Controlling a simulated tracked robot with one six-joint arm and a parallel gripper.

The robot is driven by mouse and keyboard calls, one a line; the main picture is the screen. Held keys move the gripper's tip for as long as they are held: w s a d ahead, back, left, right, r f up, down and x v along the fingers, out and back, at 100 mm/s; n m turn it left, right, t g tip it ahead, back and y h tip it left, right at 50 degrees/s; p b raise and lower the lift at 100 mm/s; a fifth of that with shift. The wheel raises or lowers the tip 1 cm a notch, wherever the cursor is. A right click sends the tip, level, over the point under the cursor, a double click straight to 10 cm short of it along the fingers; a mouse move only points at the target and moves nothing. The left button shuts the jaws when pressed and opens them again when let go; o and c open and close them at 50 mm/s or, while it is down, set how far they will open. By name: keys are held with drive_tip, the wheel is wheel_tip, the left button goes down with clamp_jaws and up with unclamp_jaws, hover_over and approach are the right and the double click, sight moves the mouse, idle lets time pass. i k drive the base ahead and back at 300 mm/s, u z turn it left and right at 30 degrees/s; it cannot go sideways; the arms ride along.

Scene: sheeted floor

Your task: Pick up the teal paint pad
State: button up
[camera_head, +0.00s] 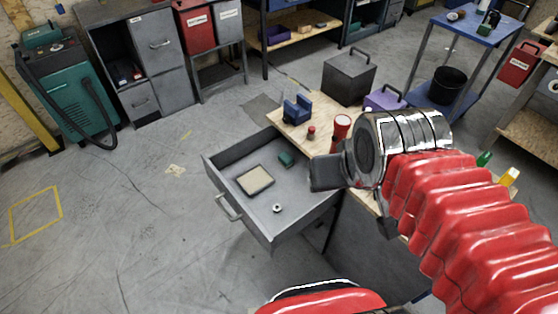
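A small teal block (286,158), which looks like the teal paint pad, lies in the back part of an open grey drawer (236,213). It lies flat on the drawer floor near the wooden worktop's edge. My gripper (335,178) is at the end of the red-sleeved arm, to the right of the drawer and over the worktop's front. It is apart from the teal block. Its dark fingers are partly hidden by the wrist, so I cannot tell whether they are open or shut.
A beige pad with a dark rim (255,180) and a small metal nut (277,208) also lie in the drawer.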

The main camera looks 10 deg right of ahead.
sight(285, 159)
drive_tip(key=z, duration=0.05)
drive_tip(key=k, duration=0.5)
drive_tip(key=u, duration=1.2)
drive_tip(key=i, duration=2.3)
